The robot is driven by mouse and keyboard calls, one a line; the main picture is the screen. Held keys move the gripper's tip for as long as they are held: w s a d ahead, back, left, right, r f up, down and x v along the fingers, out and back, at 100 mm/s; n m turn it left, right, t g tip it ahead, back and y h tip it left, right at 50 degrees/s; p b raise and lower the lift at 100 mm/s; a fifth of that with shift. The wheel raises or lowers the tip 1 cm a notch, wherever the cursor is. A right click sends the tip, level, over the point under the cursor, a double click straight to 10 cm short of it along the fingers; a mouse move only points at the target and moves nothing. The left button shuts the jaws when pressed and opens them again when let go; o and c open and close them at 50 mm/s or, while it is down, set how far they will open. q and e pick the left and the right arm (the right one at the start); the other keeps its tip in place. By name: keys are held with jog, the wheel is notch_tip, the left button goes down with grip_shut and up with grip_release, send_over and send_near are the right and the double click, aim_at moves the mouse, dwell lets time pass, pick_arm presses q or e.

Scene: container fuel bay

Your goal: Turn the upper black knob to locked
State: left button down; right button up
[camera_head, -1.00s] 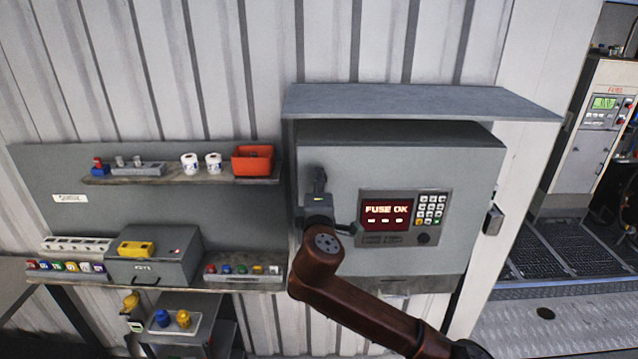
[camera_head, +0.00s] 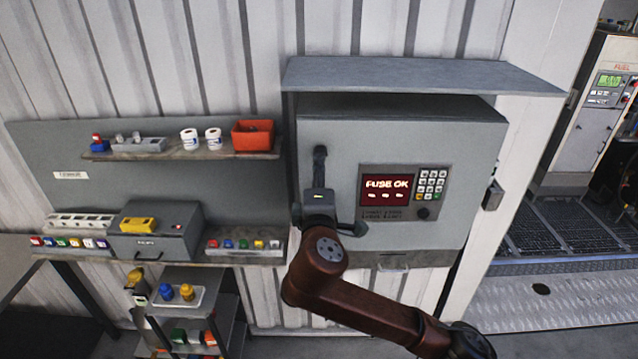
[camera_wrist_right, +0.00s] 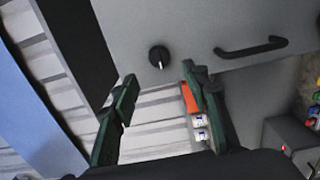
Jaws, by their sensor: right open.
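A round black knob (camera_wrist_right: 158,56) with a pale mark shows in the right wrist view, on the grey cabinet door (camera_wrist_right: 200,25). A black bar handle (camera_wrist_right: 250,47) is to its right there. My right gripper (camera_wrist_right: 157,72) is open and empty. Its two dark green fingers stand apart, and the knob appears between and just beyond their tips, not touched as far as I can see. In the head view my right gripper (camera_head: 338,192) is in front of the left part of the door (camera_head: 340,140), and I cannot make out the knob there. My left gripper is out of view.
The door's panel (camera_head: 398,190) has a red "FUSE OK" display and a keypad. A roof plate (camera_head: 420,76) juts out above the cabinet. Left of it, an upper shelf (camera_head: 160,153) holds an orange box (camera_head: 254,136), and a grey box (camera_head: 160,238) stands below.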

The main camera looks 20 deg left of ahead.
jog(key=shift+v, duration=2.2)
